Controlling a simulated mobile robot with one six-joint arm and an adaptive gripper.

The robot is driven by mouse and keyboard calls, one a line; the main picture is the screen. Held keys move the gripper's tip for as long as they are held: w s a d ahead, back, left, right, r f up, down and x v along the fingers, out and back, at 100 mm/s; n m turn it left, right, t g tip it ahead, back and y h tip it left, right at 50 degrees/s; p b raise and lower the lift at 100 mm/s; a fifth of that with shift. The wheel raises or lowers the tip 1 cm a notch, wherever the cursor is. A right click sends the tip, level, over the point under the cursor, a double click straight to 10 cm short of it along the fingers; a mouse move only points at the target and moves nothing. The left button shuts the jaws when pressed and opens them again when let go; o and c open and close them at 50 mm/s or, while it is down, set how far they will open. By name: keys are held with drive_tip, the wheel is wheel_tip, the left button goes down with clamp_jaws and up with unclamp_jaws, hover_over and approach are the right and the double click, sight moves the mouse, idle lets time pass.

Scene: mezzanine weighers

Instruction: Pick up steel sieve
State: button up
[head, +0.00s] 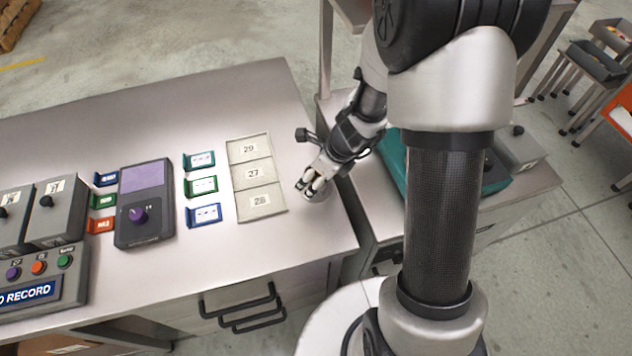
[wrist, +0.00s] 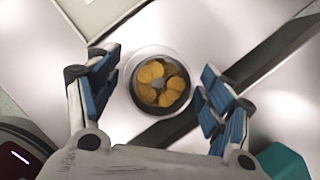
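The steel sieve (wrist: 160,51) is a round, pale metal bowl in the middle of the wrist view. Several yellow-brown round pieces (wrist: 172,84) lie inside it. My gripper (wrist: 160,82) is open, with one blue-padded finger to the left of the sieve and the other to the right. Gaps show between the fingers and its rim, so it is not gripped. In the head view my gripper (head: 308,188) is low over the right end of the grey bench, and the sieve is mostly hidden by it.
A pale tray with labels 29, 27 and 28 (head: 283,178) lies just left of my gripper. Coloured card holders (head: 202,187) and a purple-faced device (head: 144,204) stand further left. A teal-green object (head: 396,172) sits on the adjoining bench. A dark gap separates the benches.

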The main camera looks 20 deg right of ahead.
drive_tip(key=c, duration=1.3)
